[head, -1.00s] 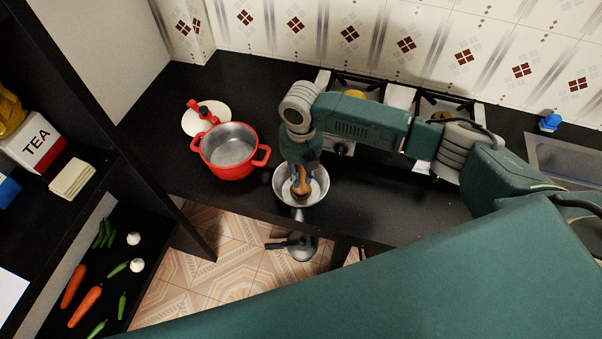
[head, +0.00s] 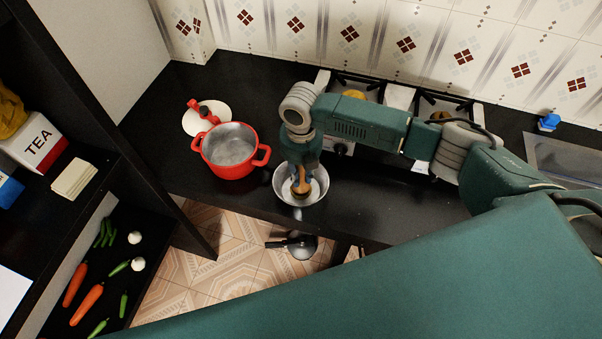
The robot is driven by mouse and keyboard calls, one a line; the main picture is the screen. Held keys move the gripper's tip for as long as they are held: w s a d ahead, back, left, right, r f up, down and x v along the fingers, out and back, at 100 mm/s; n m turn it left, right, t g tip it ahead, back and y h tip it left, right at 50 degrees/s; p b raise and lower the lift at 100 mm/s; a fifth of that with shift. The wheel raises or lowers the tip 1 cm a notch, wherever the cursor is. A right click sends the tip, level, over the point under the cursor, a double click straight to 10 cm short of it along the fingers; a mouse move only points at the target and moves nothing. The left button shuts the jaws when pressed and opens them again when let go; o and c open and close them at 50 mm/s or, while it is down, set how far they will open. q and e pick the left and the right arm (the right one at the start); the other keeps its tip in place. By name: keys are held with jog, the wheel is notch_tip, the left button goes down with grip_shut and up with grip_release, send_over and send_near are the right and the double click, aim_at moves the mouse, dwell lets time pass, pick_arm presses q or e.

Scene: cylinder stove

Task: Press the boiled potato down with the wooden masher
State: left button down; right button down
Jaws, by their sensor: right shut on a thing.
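A wooden masher (head: 301,188) stands about upright inside a metal bowl (head: 319,192) near the counter's front edge. My right gripper (head: 301,174) points down over the bowl and is shut on the masher. The masher's lower end is down in the bowl. I cannot make out the boiled potato; the masher and gripper cover the middle of the bowl. My left gripper is not in view.
A red pot (head: 231,151) stands left of the bowl, with its white-and-red lid (head: 206,118) behind it. A stove (head: 398,97) is at the back. The dark counter (head: 380,212) is clear right of the bowl. A shelf with a tea box (head: 36,142) and vegetables is at left.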

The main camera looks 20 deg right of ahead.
jog(key=shift+s+f+p, duration=0.1)
jog(key=shift+p, duration=0.7)
dwell(1.2)
notch_tip(320, 180, up, 7)
jog(key=p, duration=0.4)
jog(key=shift+p, duration=0.3)
dwell(0.4)
